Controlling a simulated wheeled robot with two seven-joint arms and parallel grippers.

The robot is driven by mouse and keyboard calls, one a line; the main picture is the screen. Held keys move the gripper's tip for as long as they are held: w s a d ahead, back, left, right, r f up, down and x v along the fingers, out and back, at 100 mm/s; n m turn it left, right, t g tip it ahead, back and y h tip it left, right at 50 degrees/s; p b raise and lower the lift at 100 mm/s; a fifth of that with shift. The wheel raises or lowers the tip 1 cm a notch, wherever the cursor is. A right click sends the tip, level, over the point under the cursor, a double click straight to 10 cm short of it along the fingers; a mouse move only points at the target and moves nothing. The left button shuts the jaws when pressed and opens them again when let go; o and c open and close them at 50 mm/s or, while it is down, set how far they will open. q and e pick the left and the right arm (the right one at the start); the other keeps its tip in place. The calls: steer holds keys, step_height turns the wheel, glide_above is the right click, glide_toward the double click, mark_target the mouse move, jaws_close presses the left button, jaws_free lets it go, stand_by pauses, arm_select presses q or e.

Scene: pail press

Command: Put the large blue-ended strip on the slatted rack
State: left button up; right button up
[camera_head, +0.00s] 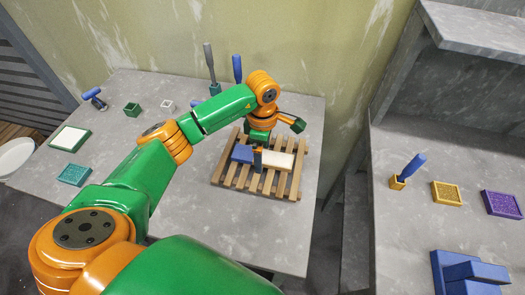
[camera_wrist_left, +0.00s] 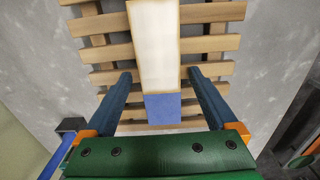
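The blue-ended strip (camera_wrist_left: 157,45) is a long cream-white bar with a blue end. It lies flat on the slatted rack (camera_wrist_left: 100,25), along the middle and across the slats. In the head view the strip (camera_head: 280,160) shows on the wooden rack (camera_head: 226,181), partly hidden by my gripper. My left gripper (camera_head: 258,160) is just over the rack. In the left wrist view its two blue fingers (camera_wrist_left: 160,75) are spread on either side of the strip, with a gap on each side. My right gripper is not in view.
A blue-handled tool (camera_head: 237,68) and a grey-handled one (camera_head: 209,68) stand behind the rack. A shelved bench (camera_head: 400,220) stands at right.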

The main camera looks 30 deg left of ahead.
arm_select(q)
steer(key=shift+r, duration=0.3)
step_height(320, 180, up, 6)
steer(key=shift+w+f+b, duration=0.1)
steer(key=shift+f+b, duration=0.1)
steer(key=shift+b, duration=0.65)
step_height(320, 180, up, 6)
steer(key=shift+p, duration=0.35)
